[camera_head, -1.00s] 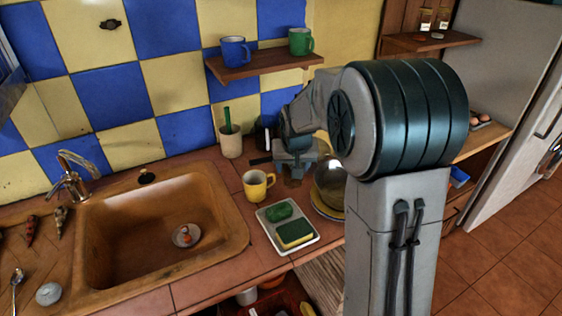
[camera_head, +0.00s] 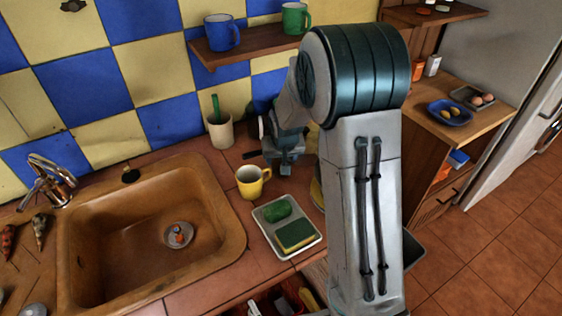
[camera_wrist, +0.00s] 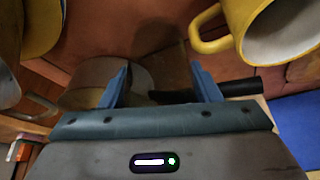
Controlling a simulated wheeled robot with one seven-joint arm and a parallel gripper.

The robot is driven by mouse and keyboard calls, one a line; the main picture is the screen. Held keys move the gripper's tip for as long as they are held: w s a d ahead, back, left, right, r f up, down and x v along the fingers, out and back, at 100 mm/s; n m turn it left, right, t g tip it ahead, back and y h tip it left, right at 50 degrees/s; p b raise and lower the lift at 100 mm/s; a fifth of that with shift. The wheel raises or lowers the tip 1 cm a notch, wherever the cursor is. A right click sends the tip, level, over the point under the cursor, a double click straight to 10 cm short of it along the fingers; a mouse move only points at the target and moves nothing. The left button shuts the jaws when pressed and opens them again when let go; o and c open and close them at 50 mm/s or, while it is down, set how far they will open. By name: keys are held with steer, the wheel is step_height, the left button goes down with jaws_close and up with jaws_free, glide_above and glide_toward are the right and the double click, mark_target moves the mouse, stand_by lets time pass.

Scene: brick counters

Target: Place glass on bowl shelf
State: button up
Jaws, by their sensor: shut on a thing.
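My gripper (camera_head: 283,165) is low over the counter behind the yellow mug, partly hidden by my arm. In the wrist view its two blue fingers (camera_wrist: 160,88) are closed on a see-through glass (camera_wrist: 158,58), whose outline is faint. Whether the glass touches the counter cannot be told. A wall shelf (camera_head: 255,50) holds a blue mug and a green mug. Neither is clearly marked as the bowl shelf.
The yellow mug (camera_head: 252,181) stands close to my gripper and also shows in the wrist view (camera_wrist: 226,27). A white tray (camera_head: 270,237) with sponges, a utensil cup (camera_head: 220,132) and the sink (camera_head: 135,240) are nearby. My arm hides part of the counter.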

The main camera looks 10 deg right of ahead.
steer(key=shift+f, duration=1)
steer(key=shift+f, duration=0.15)
steer(key=o, duration=1.1)
steer(key=shift+c, duration=0.2)
